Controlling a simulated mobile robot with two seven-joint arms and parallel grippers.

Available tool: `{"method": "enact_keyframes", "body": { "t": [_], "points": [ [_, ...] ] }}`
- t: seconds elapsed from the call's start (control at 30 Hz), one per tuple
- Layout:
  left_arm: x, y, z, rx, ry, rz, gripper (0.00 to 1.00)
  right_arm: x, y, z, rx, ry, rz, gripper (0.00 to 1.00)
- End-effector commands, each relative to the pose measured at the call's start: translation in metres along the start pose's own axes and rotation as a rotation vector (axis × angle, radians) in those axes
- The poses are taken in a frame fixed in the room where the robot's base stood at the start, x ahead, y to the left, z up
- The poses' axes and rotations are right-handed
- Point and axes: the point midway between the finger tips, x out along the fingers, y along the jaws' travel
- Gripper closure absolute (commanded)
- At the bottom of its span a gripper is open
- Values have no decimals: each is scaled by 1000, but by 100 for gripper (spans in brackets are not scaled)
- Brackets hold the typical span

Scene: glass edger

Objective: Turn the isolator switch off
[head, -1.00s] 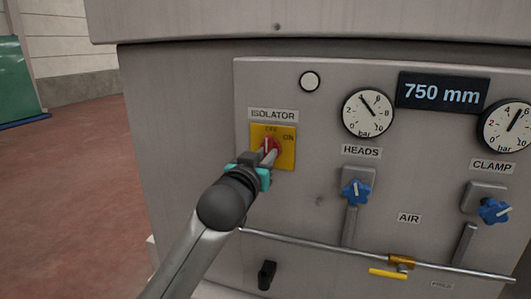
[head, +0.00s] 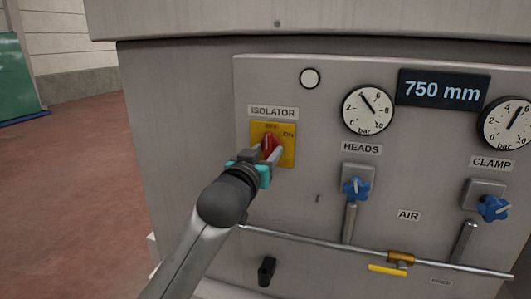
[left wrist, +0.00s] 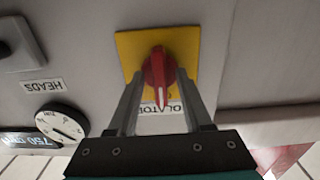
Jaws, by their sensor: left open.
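The isolator switch is a red knob (head: 268,144) on a yellow plate (head: 288,157) under the ISOLATOR label, with OFF marked at the top and ON at the right. In the left wrist view, which is upside down, the red knob (left wrist: 158,70) has its white mark towards the ISOLATOR label, the OFF side. My left gripper (head: 268,151) is at the knob, with its two fingers open, one on each side. In the left wrist view its fingers (left wrist: 160,80) flank the knob; contact is hard to tell. My right gripper is out of view.
Blue HEADS (head: 356,188) and CLAMP (head: 493,209) knobs lie to the right, below gauges and a 750 mm display (head: 443,91). A metal pipe (head: 320,246) with a yellow-handled valve (head: 388,269) runs below. Open floor lies to the left.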

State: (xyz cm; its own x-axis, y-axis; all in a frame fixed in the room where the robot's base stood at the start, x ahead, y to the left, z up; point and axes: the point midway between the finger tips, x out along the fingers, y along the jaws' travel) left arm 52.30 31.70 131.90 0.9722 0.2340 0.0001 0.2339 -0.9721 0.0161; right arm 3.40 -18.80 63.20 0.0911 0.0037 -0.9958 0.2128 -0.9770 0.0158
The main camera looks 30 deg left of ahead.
Motion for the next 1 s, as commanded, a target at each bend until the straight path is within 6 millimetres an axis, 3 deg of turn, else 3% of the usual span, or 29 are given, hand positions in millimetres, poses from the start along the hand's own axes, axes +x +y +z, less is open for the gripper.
{"method": "enact_keyframes", "body": {
  "t": [0.27,0.7,1.0],
  "points": [
    [-11,0,1,1,-1,1,50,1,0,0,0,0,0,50],
    [-80,0,1,-1,-1,1,50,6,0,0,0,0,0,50],
    [-105,0,-3,-2,-6,0,50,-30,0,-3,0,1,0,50]
  ]
}}
